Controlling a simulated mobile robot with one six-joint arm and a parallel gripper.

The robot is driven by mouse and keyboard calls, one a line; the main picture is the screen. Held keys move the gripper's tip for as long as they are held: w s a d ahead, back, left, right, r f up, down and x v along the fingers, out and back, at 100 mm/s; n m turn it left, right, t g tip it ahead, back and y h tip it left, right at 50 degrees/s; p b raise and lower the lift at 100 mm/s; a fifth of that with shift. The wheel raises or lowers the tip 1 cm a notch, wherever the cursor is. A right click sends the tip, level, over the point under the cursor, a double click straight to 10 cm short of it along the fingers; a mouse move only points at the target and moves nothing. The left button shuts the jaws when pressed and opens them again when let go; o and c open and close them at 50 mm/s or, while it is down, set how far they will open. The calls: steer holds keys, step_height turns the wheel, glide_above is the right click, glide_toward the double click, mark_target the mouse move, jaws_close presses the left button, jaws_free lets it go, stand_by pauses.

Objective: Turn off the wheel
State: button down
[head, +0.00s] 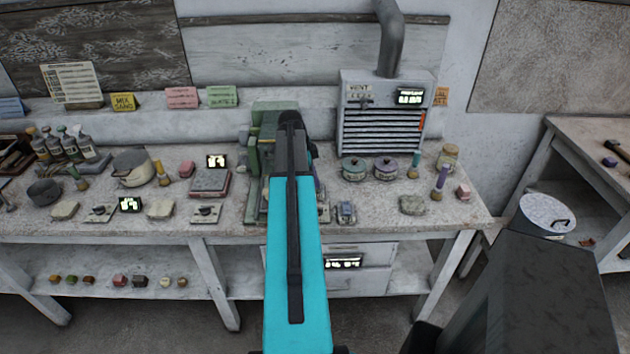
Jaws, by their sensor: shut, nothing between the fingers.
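A green machine (262,125) stands at the back middle of the workbench, against the wall. It is probably the wheel's machine, but my arm covers its middle and right part, so I cannot make out a wheel or whether it turns. A small grey-blue box (346,213), perhaps a switch, sits at the bench's front edge just right of my arm. My cyan arm reaches up the middle of the view, and its dark far end lies in front of the green machine. My gripper is hidden behind the arm.
The workbench (380,222) is crowded. Left are bottles (62,145), a pot (132,166) and a scale-like box (210,183). Right are two lidded pots (354,168) and a grey vent unit (382,115). A white bucket (545,216) stands at the right.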

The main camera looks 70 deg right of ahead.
steer(key=shift+w+d+r, duration=0.1)
steer(key=shift+w+d, duration=0.25)
steer(key=shift+d, duration=0.15)
steer(key=shift+r, duration=0.15)
steer(key=r, duration=0.1)
steer(key=r+p, duration=0.2)
steer(key=r, duration=0.1)
steer(key=shift+s+a, duration=0.1)
steer(key=shift+a, duration=0.25)
steer(key=shift+a+r+b, duration=0.1)
steer(key=shift+r+b, duration=0.05)
steer(key=shift+b, duration=0.2)
steer(key=s+a+b+v, duration=0.1)
steer(key=b+v, duration=0.1)
steer(key=v, duration=0.7)
steer(key=shift+a+b, duration=0.35)
steer(key=shift+a, duration=0.1)
steer(key=shift+w, duration=0.1)
